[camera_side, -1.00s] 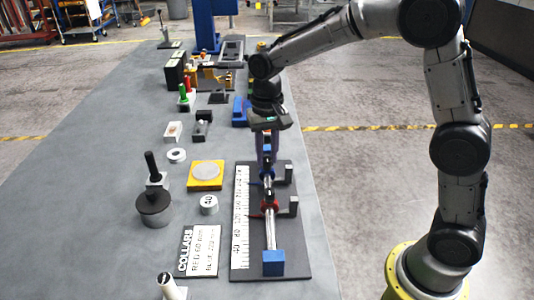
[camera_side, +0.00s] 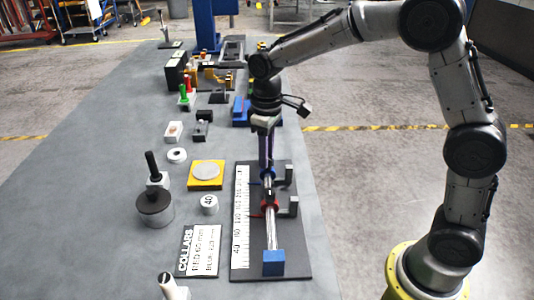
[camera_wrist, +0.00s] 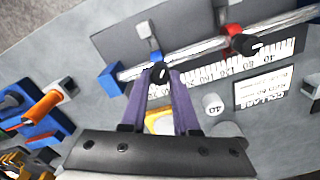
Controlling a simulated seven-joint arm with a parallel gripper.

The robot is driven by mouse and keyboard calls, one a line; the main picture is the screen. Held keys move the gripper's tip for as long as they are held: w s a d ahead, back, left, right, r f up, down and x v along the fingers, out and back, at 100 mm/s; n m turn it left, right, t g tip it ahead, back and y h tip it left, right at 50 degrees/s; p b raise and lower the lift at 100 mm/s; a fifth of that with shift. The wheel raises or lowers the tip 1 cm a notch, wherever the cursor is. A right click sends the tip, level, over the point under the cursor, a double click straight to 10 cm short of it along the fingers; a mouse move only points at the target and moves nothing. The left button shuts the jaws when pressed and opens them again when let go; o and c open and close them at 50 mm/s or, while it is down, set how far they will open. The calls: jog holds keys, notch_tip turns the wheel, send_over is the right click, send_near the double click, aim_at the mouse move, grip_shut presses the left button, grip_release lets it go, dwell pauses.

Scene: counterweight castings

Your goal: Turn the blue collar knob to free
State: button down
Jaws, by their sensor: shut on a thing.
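The blue collar (camera_wrist: 157,57) sits on the silver rod, and its black knob (camera_wrist: 158,74) faces my gripper. My gripper (camera_wrist: 159,78) has its purple fingers shut on this knob, one finger on each side. In the side view my gripper (camera_side: 266,168) points straight down at the blue collar (camera_side: 269,174), and the fingers hide most of the knob. The red collar (camera_wrist: 232,33), with its own black knob (camera_wrist: 247,45), is farther along the rod. Any mark showing the knob's setting is too small to read.
The rod (camera_side: 271,232) ends in a blue block (camera_side: 273,263) on a dark base plate with a white scale (camera_side: 241,215). Grey upright brackets (camera_side: 293,206) stand close to the right of the rod. A yellow plate (camera_side: 193,184) and a "COLLARS" card (camera_side: 203,250) lie to the left.

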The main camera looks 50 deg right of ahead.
jog(key=n, duration=0.4)
jog(key=shift+n, duration=0.3)
jog(key=shift+s+n, duration=0.1)
jog(key=shift+n, duration=1.8)
jog(key=c, duration=0.7)
grip_release()
jog(key=shift+o, duration=0.2)
notch_tip(320, 180, up, 14)
jog(key=shift+f, duration=0.1)
